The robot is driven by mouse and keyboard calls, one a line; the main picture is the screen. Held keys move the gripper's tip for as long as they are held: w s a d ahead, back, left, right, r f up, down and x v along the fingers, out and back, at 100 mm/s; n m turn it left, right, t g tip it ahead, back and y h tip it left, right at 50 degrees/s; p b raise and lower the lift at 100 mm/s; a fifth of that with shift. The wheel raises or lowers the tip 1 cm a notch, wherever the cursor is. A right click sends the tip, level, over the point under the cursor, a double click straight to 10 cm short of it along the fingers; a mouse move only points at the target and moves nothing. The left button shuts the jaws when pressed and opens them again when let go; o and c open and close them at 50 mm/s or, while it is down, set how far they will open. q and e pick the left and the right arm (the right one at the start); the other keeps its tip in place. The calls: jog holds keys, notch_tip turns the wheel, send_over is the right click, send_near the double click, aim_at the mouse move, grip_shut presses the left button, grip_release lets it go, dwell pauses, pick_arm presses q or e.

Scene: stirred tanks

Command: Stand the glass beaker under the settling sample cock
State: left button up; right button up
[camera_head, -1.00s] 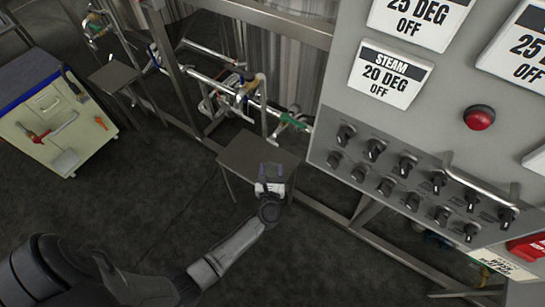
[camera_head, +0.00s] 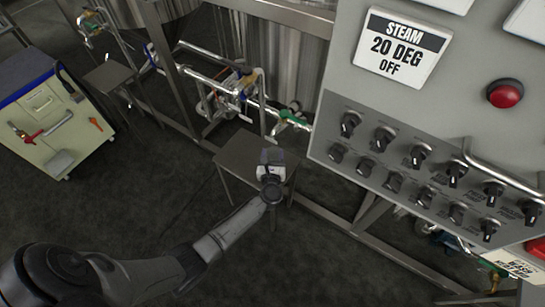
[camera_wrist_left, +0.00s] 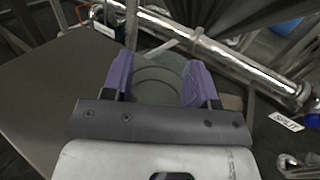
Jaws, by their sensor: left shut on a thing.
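My left gripper (camera_head: 271,157) is over the small grey stand (camera_head: 234,158) in the head view. In the left wrist view its purple-padded fingers (camera_wrist_left: 158,82) are shut on the clear glass beaker (camera_wrist_left: 158,92), whose faint round outlines show between them. The beaker is too see-through to make out in the head view. Whether it touches the stand top (camera_wrist_left: 45,95) cannot be told. Pipework with a thin vertical pipe (camera_head: 262,105) and a green-handled valve (camera_head: 292,120) is just behind the stand. I cannot tell which outlet is the settling sample cock. My right gripper is not in view.
A grey control panel (camera_head: 400,110) with knobs, a red button and a steam sign fills the right. A cream tool cabinet (camera_head: 60,125) stands at left, and another small stand (camera_head: 108,75) is at upper left. A shiny pipe (camera_wrist_left: 220,55) crosses the wrist view.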

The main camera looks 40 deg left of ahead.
pick_arm(q)
jog(key=shift+d+f, duration=0.1)
jog(key=o, duration=0.9)
jog(key=shift+r, duration=0.3)
jog(key=p+v, duration=0.3)
jog(key=v, duration=0.7)
jog(key=shift+f, duration=0.1)
jog(key=shift+v, duration=1.05)
